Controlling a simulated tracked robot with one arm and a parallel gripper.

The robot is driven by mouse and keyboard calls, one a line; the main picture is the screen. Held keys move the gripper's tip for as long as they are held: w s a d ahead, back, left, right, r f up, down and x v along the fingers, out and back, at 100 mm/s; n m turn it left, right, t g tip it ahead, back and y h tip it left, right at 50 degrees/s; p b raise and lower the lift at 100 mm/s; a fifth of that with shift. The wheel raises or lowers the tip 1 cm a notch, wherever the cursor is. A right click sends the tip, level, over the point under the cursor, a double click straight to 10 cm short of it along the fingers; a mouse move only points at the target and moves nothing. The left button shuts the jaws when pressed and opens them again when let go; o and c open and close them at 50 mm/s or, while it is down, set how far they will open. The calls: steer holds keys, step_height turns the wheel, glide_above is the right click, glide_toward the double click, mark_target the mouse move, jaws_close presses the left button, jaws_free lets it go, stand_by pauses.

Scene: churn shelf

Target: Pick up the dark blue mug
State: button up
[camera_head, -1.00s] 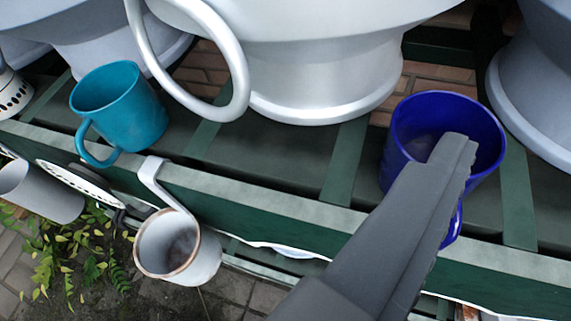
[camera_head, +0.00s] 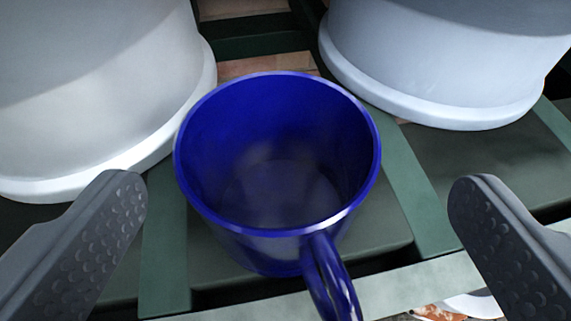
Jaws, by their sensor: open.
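The dark blue mug (camera_head: 278,165) stands upright on the green slatted shelf, in the middle of the view. I look down into its open mouth, and it looks empty. Its handle (camera_head: 330,280) points toward the bottom of the picture, slightly right. My gripper (camera_head: 298,205) is open, with one grey padded finger on each side of the mug. Both fingers are apart from the mug in the picture, with a visible gap on each side. How far they are above the shelf I cannot tell.
A large white churn (camera_head: 90,90) stands close behind the mug on the left, near my left finger. Another pale churn (camera_head: 450,60) stands behind on the right. The green shelf (camera_head: 165,245) has gaps between its slats. Its front edge (camera_head: 430,285) runs along the lower right.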

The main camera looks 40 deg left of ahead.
mark_target(280, 110)
steer(key=x, duration=0.2)
steer(key=b+x, duration=0.1)
steer(key=x, duration=0.1)
steer(key=shift+s+a+f, duration=0.1)
steer(key=shift+s+a, duration=0.2)
steer(key=shift+a, duration=0.05)
steer(key=shift+w+a+f, duration=0.15)
steer(key=shift+w+a, duration=0.1)
steer(key=shift+w, duration=0.1)
steer(key=c, duration=1.1)
step_height(280, 110, up, 4)
steer(key=p, duration=0.4)
steer(key=shift+f, duration=0.1)
steer(key=s+r+b, duration=0.1)
steer(key=s+b, duration=1.3)
steer(key=s, duration=0.1)
steer(key=shift+s+d, duration=0.4)
steer(key=shift+d, duration=0.05)
